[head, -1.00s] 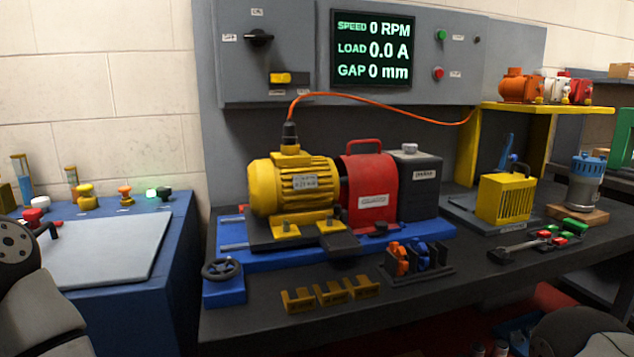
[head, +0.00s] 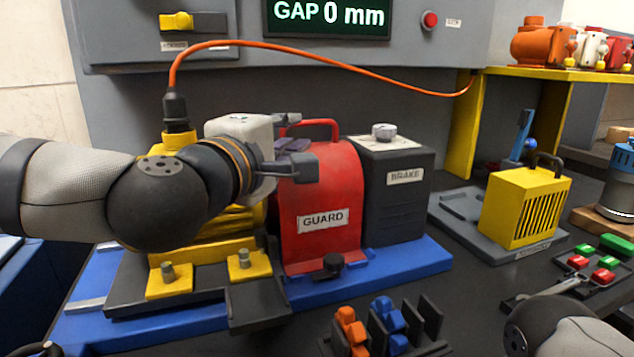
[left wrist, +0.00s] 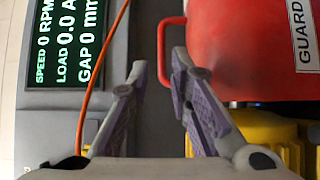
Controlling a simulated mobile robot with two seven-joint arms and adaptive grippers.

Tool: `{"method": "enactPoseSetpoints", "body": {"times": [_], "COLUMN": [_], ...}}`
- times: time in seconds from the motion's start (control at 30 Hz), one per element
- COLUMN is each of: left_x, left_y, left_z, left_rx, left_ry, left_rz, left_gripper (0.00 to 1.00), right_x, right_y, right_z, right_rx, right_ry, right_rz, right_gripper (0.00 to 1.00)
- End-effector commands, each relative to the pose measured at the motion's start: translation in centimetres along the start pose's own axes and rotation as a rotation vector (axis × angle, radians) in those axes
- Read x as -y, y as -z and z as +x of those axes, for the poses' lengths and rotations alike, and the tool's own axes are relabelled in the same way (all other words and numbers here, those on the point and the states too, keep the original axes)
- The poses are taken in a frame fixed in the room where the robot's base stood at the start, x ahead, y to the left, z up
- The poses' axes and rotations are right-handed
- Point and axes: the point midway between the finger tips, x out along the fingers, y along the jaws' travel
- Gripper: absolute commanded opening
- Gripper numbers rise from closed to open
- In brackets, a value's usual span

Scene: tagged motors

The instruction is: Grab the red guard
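The red guard (head: 322,205) is a rounded cover with a GUARD label and a loop handle on top. It stands on the blue base between the yellow motor (head: 205,245) and the dark brake box (head: 400,195). My left gripper (head: 300,145) is open at the guard's upper left, close to the handle. In the left wrist view the guard (left wrist: 250,50) fills the upper right. Its handle (left wrist: 164,45) lies just past the tips of my left gripper (left wrist: 158,70), roughly in line with the gap between them. My right gripper is out of frame.
An orange cable (head: 330,55) arches behind the arm and guard. A yellow vented box (head: 525,210) stands to the right. Orange and blue parts stand in a black rack (head: 430,320) in front.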

Motion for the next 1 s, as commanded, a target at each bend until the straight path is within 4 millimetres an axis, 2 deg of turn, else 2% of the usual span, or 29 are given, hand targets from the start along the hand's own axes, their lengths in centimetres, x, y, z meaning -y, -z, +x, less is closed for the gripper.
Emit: {"method": "enactPoseSetpoints", "body": {"times": [0.1, 0.27, 0.5, 0.73, 0.77, 0.83, 1.0], "left_x": [0.3, 0.2, 0.2, 0.1, 0.1, 0.1, 0.0], "left_y": [0.0, 0.1, 0.3, 0.3, 0.3, 0.3, 0.4], "left_z": [2.6, 4.6, 8.8, 9.2, 9.2, 9.2, 9.2], "left_rx": [0.000, 0.000, 0.001, 0.001, 0.001, 0.001, 0.001], "left_ry": [0.004, 0.003, 0.002, 0.002, 0.002, 0.002, 0.001], "left_rz": [0.000, 0.000, 0.002, 0.002, 0.002, 0.002, 0.001], "left_gripper": [0.19, 0.19, 0.19, 0.19, 0.17, 0.01, 0.00], "right_x": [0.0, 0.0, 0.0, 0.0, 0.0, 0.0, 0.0], "right_y": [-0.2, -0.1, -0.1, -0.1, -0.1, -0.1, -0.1], "right_z": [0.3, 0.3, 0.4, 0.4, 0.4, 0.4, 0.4], "right_rx": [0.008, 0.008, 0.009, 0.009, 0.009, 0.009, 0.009], "right_ry": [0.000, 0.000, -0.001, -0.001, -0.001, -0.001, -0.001], "right_rz": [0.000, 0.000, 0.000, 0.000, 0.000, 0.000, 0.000], "right_gripper": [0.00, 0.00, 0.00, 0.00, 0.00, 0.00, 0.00]}}
